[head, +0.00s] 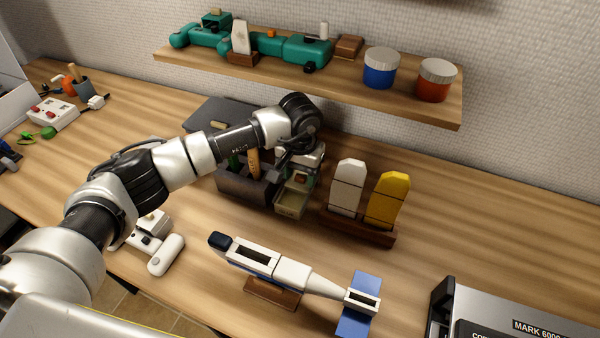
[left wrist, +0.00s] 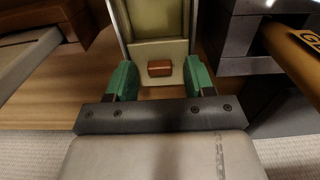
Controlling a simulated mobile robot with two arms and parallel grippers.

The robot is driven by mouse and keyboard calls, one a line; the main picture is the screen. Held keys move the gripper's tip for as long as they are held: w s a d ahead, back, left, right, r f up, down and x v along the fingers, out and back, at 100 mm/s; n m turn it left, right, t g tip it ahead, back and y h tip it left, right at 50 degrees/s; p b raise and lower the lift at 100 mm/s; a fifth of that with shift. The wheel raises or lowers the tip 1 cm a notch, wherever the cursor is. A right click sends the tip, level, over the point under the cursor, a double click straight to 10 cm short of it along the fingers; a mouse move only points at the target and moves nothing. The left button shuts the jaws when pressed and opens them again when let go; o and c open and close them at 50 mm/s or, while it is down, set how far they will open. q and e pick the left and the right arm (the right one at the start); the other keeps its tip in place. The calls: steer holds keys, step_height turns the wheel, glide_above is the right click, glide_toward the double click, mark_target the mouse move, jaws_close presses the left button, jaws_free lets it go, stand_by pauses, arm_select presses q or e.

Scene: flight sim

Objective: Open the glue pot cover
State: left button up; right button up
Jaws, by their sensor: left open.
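The glue pot (head: 291,204) is a small beige box with a label on its front. It stands beside the dark tool caddy, and my left wrist and gripper partly cover its top from behind. In the left wrist view, a beige surface of the pot (left wrist: 160,50) carries a small red-brown knob (left wrist: 159,68). My left gripper (left wrist: 158,78) is open, with one green fingertip on each side of the knob and gaps between. The gripper (head: 301,176) also shows in the head view above the back of the pot. I cannot tell whether the cover is raised. My right gripper is out of view.
The dark caddy (head: 240,186) with tool handles is close on the pot's left. A wooden stand (head: 360,226) holds white and yellow pieces on its right. A model plane (head: 280,268) lies in front. The shelf (head: 430,107) with jars and models overhangs behind.

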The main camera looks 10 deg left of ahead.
mark_target(300, 178)
arm_select(q)
step_height(300, 178, up, 7)
steer(key=shift+r+b, duration=0.15)
steer(key=shift+b, duration=0.6)
steer(key=shift+s, duration=0.1)
